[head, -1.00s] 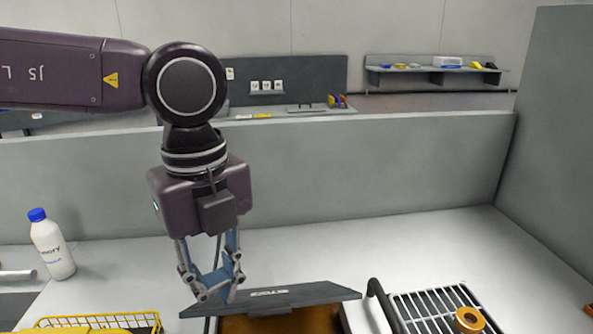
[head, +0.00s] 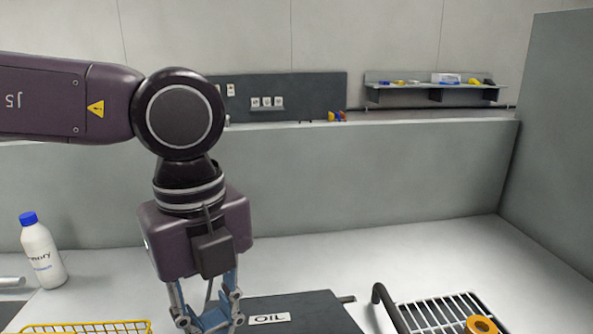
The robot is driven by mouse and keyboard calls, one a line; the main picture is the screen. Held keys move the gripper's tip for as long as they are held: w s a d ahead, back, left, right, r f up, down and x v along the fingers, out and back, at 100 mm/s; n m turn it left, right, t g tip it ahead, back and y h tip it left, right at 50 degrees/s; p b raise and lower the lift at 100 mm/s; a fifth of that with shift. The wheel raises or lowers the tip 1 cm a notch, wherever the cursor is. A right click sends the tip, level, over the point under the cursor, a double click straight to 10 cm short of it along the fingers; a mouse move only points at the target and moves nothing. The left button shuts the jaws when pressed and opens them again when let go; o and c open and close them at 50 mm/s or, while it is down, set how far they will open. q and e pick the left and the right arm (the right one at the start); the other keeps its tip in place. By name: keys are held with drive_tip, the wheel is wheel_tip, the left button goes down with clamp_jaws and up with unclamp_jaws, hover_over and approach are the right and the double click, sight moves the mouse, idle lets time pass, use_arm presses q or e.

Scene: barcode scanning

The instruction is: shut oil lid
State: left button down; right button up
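The oil lid (head: 315,312) is a dark grey plate with a white OIL label, at the bottom middle of the head view. It looks to lie about flat, and its near part is cut off by the frame edge. No oil shows beneath it. My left gripper (head: 209,322) points down at the lid's left edge. Its fingers are close together, but the tips are at the frame's bottom edge, so I cannot tell whether they are shut or touch the lid. My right gripper is not in view.
A wire rack (head: 440,315) with a black handle and an orange ring (head: 481,325) stands right of the lid. A yellow basket (head: 100,327) is at the bottom left, with a white blue-capped bottle (head: 43,255) behind it. The table behind the lid is clear.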

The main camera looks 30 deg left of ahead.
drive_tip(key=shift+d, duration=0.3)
use_arm(q)
wheel_tip(320, 180, up, 9)
drive_tip(key=p, duration=0.6)
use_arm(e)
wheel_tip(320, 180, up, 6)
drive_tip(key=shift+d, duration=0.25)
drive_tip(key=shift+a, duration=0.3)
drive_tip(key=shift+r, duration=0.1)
